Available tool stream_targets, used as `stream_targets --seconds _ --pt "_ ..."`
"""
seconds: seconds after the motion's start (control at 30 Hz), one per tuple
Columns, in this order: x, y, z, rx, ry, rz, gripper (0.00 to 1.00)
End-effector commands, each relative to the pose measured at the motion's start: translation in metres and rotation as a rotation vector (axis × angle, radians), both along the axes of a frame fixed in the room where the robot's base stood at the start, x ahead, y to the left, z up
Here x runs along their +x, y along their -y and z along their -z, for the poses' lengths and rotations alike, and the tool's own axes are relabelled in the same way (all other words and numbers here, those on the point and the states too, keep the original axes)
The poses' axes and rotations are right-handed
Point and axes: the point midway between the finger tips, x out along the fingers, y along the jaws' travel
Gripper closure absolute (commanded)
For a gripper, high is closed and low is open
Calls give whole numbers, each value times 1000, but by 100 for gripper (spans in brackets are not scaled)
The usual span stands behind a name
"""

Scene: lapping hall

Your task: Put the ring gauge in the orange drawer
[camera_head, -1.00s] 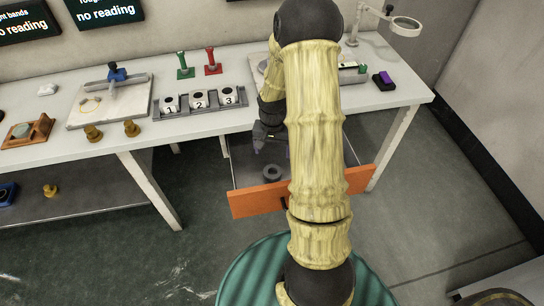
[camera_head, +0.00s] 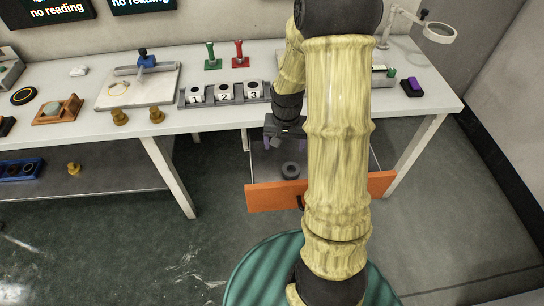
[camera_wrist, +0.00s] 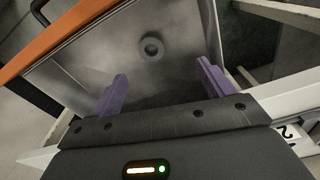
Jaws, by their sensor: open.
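The orange drawer (camera_head: 272,197) is pulled out under the table. A dark grey ring, the ring gauge (camera_head: 291,170), lies flat on the drawer's floor, and it also shows in the wrist view (camera_wrist: 151,47). The drawer's orange front (camera_wrist: 58,37) crosses the upper left of the wrist view. My gripper (camera_head: 283,143) is above the back part of the drawer. In the wrist view its purple fingers (camera_wrist: 163,92) are spread wide with nothing between them. The ring lies beyond the fingertips, apart from them. My arm hides the drawer's right part in the head view.
On the table (camera_head: 213,117) stand a rack of numbered blocks (camera_head: 225,93), a green stamp (camera_head: 212,57), a red stamp (camera_head: 240,55), and a plate with a blue-topped tool (camera_head: 138,86). Brass pieces (camera_head: 120,116) sit near the front edge. The table edge is close behind my gripper.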

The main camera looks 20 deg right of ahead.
Motion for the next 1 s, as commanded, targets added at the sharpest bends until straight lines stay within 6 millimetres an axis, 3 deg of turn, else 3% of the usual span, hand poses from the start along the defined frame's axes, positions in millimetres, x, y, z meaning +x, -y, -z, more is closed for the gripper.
stream_targets --seconds 0.03,0.2,0.4,0.6,1.0 --pt "-8 -13 -16 -10 21 -54 19" --pt "-43 -51 -56 -30 77 -233 19" --pt "-87 -85 -86 -43 144 -417 19" --pt "-106 -97 -93 -43 168 -488 19" --pt "-105 -96 -93 -44 168 -486 19"
